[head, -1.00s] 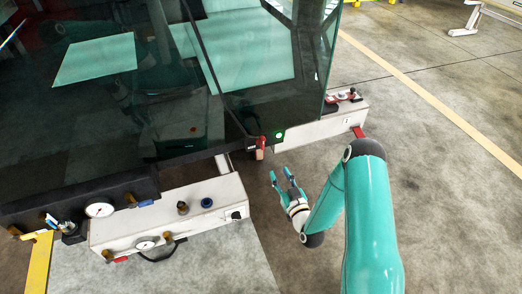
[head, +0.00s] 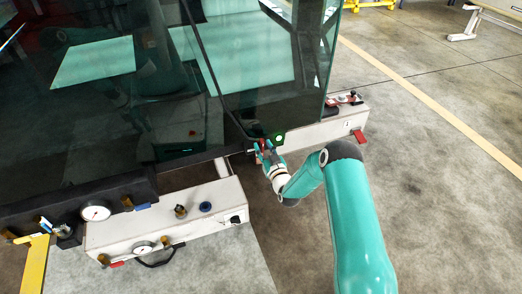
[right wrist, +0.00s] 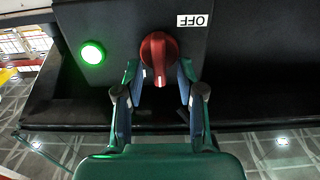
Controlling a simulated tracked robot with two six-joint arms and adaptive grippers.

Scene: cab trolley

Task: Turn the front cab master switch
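The master switch is a red rotary knob (right wrist: 158,55) on a dark panel in the right wrist view. My right gripper (right wrist: 160,75) has one finger on each side of the knob, with small gaps visible. In the head view my right gripper (head: 264,150) is at the cab's lower front corner and mostly hides the switch. My left gripper is not in view.
A lit green lamp (right wrist: 92,52) sits left of the knob. The dark cab glass (head: 275,75) rises beside the panel. A white box with a gauge (head: 165,222) is at lower left, another white box (head: 325,128) behind the gripper.

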